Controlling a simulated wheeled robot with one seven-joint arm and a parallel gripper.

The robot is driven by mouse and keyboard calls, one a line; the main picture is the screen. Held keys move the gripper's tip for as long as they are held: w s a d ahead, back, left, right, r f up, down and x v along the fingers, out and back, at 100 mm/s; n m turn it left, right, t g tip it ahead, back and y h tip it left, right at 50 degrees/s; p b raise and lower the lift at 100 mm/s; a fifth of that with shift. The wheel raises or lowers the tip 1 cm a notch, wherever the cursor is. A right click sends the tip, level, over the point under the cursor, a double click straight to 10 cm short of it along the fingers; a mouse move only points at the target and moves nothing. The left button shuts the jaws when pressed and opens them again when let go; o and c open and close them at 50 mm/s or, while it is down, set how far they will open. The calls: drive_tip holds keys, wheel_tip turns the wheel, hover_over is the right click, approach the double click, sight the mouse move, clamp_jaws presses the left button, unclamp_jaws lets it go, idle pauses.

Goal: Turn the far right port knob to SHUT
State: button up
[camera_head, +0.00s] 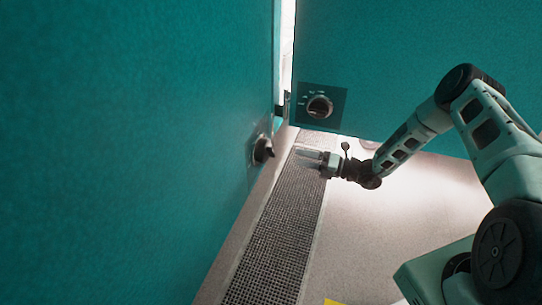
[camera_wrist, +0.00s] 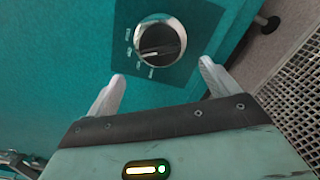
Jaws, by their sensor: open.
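A round dark knob with a silver rim (camera_wrist: 160,42) sits on a dark plate (camera_wrist: 200,20) on a teal panel in the wrist view. Small pale marks ring its left side, too small to read. A pale line on the knob points left. In the head view, one knob (camera_head: 319,106) is on the back panel's dark plate, and another (camera_head: 262,150) sticks out from the left panel. The wrist view appears to show the left panel's knob. My gripper (camera_head: 302,157) is right of that knob, apart from it. In the wrist view its fingers (camera_wrist: 162,70) are open and empty, below the knob.
Large teal panels (camera_head: 120,130) stand at the left and the back (camera_head: 420,60), with a narrow bright gap between them. A dark floor grate (camera_head: 283,220) runs along the left panel. Pale floor (camera_head: 370,230) lies open to its right. A black foot (camera_wrist: 268,24) shows by the panel edge.

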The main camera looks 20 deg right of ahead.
sight(271, 151)
drive_tip(key=b+x, duration=0.4)
drive_tip(key=x, duration=0.6)
drive_tip(key=shift+w+a+f, duration=0.1)
drive_tip(key=shift+w+a, duration=0.1)
drive_tip(key=shift+a, duration=0.1)
drive_tip(key=shift+w+a+b, duration=0.3)
drive_tip(key=shift+a+b, duration=0.05)
drive_tip(key=shift+a, duration=0.05)
drive_tip(key=c, duration=0.7)
